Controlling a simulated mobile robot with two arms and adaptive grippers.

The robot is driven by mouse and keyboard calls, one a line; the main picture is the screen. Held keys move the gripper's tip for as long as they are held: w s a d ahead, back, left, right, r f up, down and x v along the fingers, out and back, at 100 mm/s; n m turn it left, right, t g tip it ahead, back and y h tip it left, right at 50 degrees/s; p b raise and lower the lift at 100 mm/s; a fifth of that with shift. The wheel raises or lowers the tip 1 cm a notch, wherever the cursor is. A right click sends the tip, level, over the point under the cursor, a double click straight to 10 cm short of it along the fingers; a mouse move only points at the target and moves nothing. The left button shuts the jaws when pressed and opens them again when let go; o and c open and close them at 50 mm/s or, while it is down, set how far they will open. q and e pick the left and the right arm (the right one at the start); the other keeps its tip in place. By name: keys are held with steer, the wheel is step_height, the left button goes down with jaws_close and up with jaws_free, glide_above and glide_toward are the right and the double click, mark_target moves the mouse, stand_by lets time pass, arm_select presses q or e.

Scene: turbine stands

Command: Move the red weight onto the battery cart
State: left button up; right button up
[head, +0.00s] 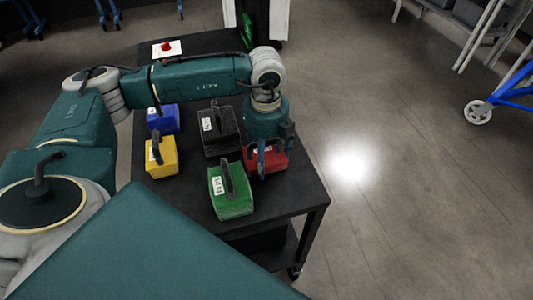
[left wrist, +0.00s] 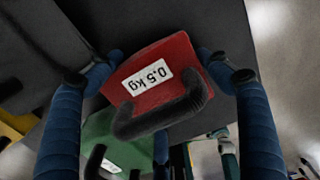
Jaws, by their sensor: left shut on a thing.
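The red weight (head: 276,161) is at the right edge of the black wheeled table, partly hidden by my left gripper (head: 268,150). In the left wrist view the red weight (left wrist: 150,85) shows a white 0.5 kg label and a black handle. The two blue fingers of my left gripper (left wrist: 160,65) are closed on its opposite sides. I cannot tell whether the weight touches the tabletop. I cannot tell for sure which thing is the battery cart. My right gripper is not in view.
The black table (head: 285,205) also holds a green weight (head: 232,200), a black weight (head: 220,135), a yellow weight (head: 162,160) and a blue weight (head: 165,122). A red button on a white plate (head: 166,50) is at its far end. A blue-framed wheeled thing (head: 510,88) stands at the right. The floor between is clear.

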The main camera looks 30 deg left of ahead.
arm_select(q)
steer(key=o, duration=1.5)
steer(key=shift+o, duration=1.1)
steer(key=shift+r, duration=0.55)
step_height(320, 180, up, 11)
steer(key=shift+r+b, duration=0.1)
steer(key=shift+b, duration=0.8)
